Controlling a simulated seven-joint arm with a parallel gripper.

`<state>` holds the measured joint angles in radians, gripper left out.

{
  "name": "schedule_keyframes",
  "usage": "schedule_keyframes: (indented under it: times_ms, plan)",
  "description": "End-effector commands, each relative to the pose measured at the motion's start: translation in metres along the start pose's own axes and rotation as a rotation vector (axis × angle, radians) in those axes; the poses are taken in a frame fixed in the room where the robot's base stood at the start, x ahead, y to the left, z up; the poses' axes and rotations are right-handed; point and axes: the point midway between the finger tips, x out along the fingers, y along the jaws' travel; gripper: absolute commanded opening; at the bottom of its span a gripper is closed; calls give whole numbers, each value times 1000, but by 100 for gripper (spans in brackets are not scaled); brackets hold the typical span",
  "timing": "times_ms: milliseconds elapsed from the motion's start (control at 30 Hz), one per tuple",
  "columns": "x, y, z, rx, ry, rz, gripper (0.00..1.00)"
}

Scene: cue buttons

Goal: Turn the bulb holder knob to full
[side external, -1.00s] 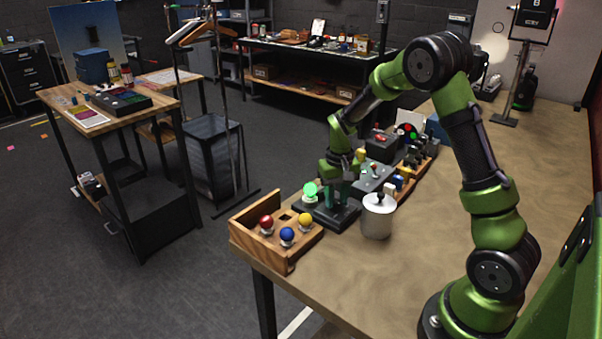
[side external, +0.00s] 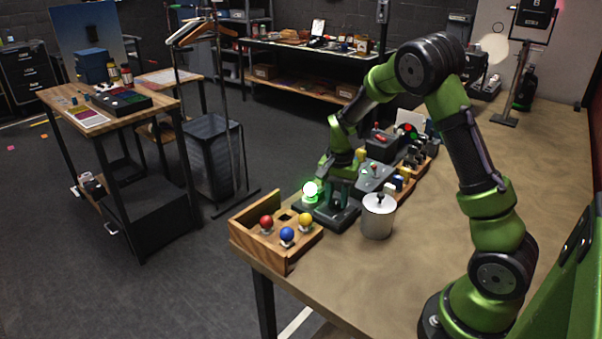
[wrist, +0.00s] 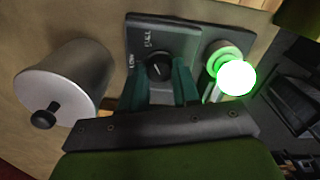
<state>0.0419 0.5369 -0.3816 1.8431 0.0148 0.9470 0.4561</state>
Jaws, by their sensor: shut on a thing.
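The bulb holder (wrist: 185,37) is a dark grey box with a black round knob (wrist: 157,70) and dial lettering on its top face. In the wrist view the lettering looks like "FULL" and "LOW". Its bulb (wrist: 238,78) glows bright white-green beside the knob; it also shows in the side view (side external: 311,188). My gripper (wrist: 160,80) points down over the box with its green fingers on either side of the knob, shut on it. In the side view my gripper (side external: 337,195) hides the knob.
A wooden tray (side external: 250,243) with red, blue and yellow bulbs stands at the table's near corner. A metal canister (side external: 377,217) with a black lid knob is close beside the holder. Several control boxes (side external: 376,178) stand behind. The table's right side is clear.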

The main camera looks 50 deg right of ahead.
Motion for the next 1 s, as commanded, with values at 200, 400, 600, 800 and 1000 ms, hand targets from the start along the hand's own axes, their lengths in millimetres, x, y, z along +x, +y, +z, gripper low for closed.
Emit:
schedule_keyframes:
  times_ms: [200, 400, 600, 800, 1000]
  plan:
    - [-2, 0, 0, 25, -1, -3, 1]
    - [-2, 0, 0, 26, -1, -3, 1]
    - [-2, 0, 0, 25, 0, -3, 42]
    - [-1, 0, 0, 23, 0, -1, 57]
    - [-2, 0, 0, 22, 0, -1, 57]
